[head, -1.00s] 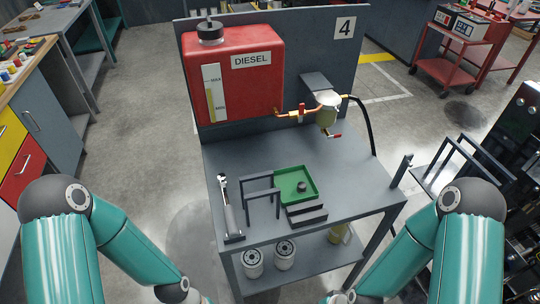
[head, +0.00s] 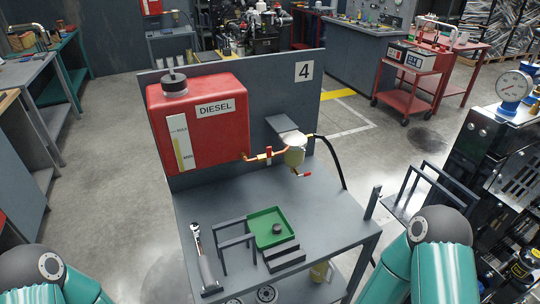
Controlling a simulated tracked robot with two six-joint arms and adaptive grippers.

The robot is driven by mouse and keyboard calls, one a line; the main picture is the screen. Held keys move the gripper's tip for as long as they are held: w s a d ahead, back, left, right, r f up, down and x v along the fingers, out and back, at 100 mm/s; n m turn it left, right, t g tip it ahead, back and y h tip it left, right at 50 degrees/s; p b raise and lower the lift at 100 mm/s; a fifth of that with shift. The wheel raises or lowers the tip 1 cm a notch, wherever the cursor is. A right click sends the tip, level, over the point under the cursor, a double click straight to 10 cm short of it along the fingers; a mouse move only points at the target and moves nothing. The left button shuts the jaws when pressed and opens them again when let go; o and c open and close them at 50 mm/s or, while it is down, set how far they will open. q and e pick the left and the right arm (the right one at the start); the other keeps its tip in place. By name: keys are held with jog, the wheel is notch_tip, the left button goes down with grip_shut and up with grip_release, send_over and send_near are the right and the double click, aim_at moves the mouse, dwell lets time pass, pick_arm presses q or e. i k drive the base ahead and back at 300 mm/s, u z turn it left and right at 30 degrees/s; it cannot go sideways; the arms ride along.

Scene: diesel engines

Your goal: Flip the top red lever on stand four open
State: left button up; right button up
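Stand four (head: 222,218) is a grey bench with a back panel marked 4 (head: 304,71). A red diesel tank (head: 198,122) is mounted at the panel's left. The top red lever (head: 268,155) sits on the brass pipe between the tank and the filter housing (head: 295,150). It stands upright, across the pipe. A second, lower red lever (head: 307,175) is under the filter housing. Both my arms enter from the bottom corners, apart from the stand. Neither gripper is in view.
On the bench lie a ratchet wrench (head: 203,258), a grey frame (head: 236,244), a green tray (head: 269,227) holding a dark round part, and a black stepped block (head: 284,256). A black hose (head: 335,160) curves down at right. A dark engine (head: 490,165) stands at the right.

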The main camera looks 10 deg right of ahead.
aim_at(269, 150)
jog(key=z, duration=0.15)
jog(key=k, duration=1.2)
jog(key=u, duration=0.55)
jog(key=i, duration=1)
